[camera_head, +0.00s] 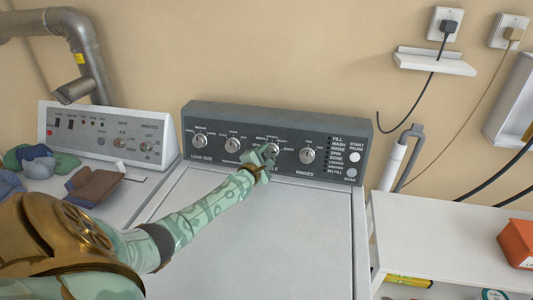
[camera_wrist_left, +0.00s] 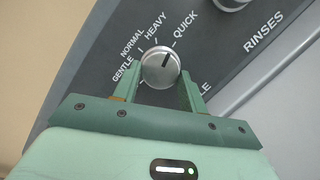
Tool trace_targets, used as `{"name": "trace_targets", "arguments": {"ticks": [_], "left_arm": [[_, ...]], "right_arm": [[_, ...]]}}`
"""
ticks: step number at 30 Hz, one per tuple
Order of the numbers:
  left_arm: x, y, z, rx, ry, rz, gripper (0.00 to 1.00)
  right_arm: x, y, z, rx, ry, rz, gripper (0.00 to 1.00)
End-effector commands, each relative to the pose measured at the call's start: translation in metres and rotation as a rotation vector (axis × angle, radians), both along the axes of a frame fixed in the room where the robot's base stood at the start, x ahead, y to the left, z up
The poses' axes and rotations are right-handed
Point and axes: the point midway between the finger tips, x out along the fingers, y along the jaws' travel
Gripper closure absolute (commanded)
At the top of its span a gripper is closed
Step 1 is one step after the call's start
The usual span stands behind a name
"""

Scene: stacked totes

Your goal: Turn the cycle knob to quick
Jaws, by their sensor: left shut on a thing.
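The cycle knob (camera_head: 271,150) is a round silver dial on the dark grey washer panel (camera_head: 230,115). In the left wrist view the knob (camera_wrist_left: 157,72) sits between the two green fingers of my left gripper (camera_wrist_left: 157,92), which is shut on it. The knob's dark pointer line aims up and right, toward the mark by the QUICK label (camera_wrist_left: 185,25). The labels GENTLE, NORMAL and HEAVY lie to its left. In the head view my left gripper (camera_head: 263,165) reaches the panel and partly covers the knob and the lettering below it. My right gripper is out of view.
Other silver knobs sit on the same panel: load size (camera_head: 199,141), a second one (camera_head: 232,145) and rinses (camera_head: 307,155). A start/pause button (camera_head: 354,157) is at the right end. A white dryer panel (camera_head: 75,115) and folded cloths (camera_head: 95,185) are left. A white shelf (camera_head: 440,225) stands right.

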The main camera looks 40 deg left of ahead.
Motion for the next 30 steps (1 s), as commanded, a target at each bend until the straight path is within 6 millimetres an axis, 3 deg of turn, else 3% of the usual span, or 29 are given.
{"name": "trace_targets", "arguments": {"ticks": [9, 25, 26, 27, 28, 30], "left_arm": [[-0.0004, 0.0001, -0.0001, 0.1, 0.058, -0.032, 0.81], [-0.0005, 0.0001, -0.0008, 0.12, 0.069, -0.039, 0.81], [-0.0005, 0.0001, -0.0008, 0.12, 0.069, -0.039, 0.53], [-0.0005, 0.0001, -0.0008, 0.12, 0.069, -0.039, 0.41], [-0.0004, 0.0001, -0.0007, 0.119, 0.068, -0.038, 0.36], [-0.0003, 0.0002, -0.0003, 0.118, 0.068, -0.038, 0.36]], "right_arm": [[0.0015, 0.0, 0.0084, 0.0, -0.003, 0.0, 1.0], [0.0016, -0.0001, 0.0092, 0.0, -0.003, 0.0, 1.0], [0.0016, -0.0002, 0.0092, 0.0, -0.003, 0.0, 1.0], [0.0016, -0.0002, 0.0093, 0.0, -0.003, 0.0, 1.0], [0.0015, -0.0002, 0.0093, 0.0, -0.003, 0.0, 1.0], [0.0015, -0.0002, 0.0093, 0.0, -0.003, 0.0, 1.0]]}}
